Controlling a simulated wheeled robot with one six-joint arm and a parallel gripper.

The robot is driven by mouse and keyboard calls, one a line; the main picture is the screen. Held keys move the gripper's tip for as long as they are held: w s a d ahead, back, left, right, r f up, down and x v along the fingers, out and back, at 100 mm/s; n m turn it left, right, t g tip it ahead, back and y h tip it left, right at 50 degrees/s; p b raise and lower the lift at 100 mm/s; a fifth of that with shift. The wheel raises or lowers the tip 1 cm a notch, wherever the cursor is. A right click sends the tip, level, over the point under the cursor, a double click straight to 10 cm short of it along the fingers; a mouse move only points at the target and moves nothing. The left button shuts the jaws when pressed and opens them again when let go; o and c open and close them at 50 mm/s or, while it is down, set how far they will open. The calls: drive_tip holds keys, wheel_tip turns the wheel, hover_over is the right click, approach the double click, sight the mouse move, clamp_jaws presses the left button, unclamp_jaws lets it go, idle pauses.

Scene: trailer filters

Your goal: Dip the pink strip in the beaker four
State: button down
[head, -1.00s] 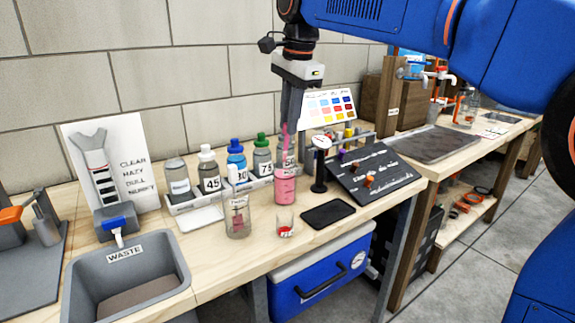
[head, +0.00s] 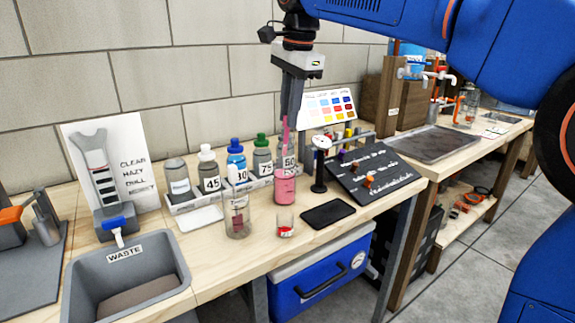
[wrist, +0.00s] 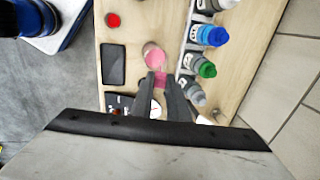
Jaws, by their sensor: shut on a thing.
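My gripper (head: 287,116) is shut on a pink strip (head: 285,130), which hangs down from the fingertips. In the wrist view the strip (wrist: 160,79) shows between my fingers. Below it stands a clear beaker of pink liquid (head: 285,187), also in the wrist view (wrist: 153,56). The strip lines up with the beaker's mouth in the head view; I cannot tell whether its lower end is inside. I cannot read a number on this beaker. A clear jar (head: 238,216) with a dark pink patch stands to its left.
A rack of numbered bottles (head: 236,165) stands behind the beakers. A small cup (head: 286,226) with red in it and a black pad (head: 328,213) are in front. A gauge on a stand (head: 320,165) is close on the right. The waste sink (head: 130,275) is at left.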

drive_tip(key=shift+r, duration=0.1)
drive_tip(key=shift+r, duration=2.4)
